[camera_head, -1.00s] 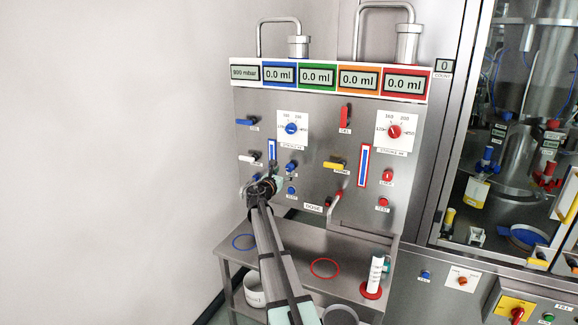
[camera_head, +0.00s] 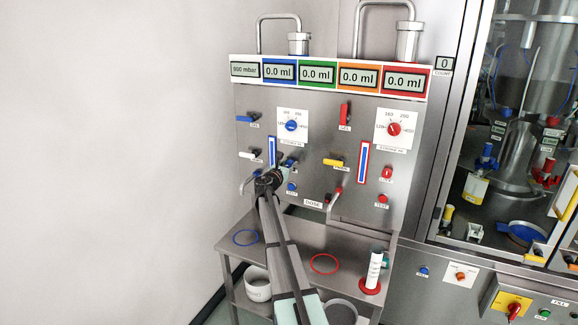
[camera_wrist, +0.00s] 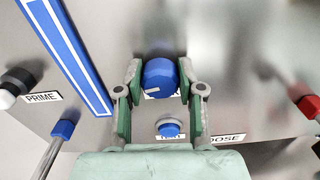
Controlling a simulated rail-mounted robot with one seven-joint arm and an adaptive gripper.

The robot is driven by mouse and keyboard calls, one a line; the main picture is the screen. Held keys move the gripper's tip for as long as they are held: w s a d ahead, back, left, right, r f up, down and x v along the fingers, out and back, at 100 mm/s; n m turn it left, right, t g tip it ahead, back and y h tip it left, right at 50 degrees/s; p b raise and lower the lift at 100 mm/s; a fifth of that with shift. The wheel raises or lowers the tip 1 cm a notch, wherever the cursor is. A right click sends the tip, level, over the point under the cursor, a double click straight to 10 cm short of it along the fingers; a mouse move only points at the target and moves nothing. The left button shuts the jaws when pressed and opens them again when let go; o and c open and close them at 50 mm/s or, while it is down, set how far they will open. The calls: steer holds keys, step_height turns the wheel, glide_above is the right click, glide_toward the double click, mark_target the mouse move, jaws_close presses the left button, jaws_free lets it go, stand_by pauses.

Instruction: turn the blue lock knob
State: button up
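The blue lock knob (camera_wrist: 160,77) is round and sits on the steel panel, in the upper middle of the wrist view. My gripper (camera_wrist: 160,75) has its two green-padded fingers on either side of it, spread about as wide as the knob. Only very narrow gaps show, and I cannot tell whether the pads touch it. The knob's label is mostly hidden. In the camera_head view my gripper (camera_head: 283,171) is at the panel's left part and covers most of the knob.
A blue test button (camera_wrist: 168,128) lies just below the knob, between the fingers. A blue-striped gauge (camera_wrist: 70,50) and a blue-tipped lever (camera_wrist: 63,130) are to the left. A shelf (camera_head: 285,240) with a red ring (camera_head: 324,264) is below.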

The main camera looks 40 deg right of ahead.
steer(key=shift+f+b, duration=0.1)
steer(key=shift+b, duration=0.45)
steer(key=m+b, duration=0.1)
steer(key=b, duration=0.1)
steer(key=m+b, duration=0.1)
steer(key=b, duration=0.1)
steer(key=shift+f+m, duration=0.25)
steer(key=shift+m, duration=0.05)
steer(key=m+b, duration=0.6)
steer(key=b, duration=0.4)
steer(key=shift+s+d+b, duration=0.1)
steer(key=shift+b, duration=0.25)
steer(key=m+b, duration=0.6)
steer(key=b, duration=0.3)
steer(key=shift+f+m, duration=0.1)
steer(key=shift+m, duration=0.3)
steer(key=m+b, duration=0.3)
steer(key=b, duration=0.1)
steer(key=shift+m, duration=0.3)
steer(key=shift+r+m+b, duration=0.2)
steer(key=shift+m+b, duration=0.2)
steer(key=shift+b, duration=0.2)
steer(key=o, duration=1.1)
steer(key=shift+o, duration=0.2)
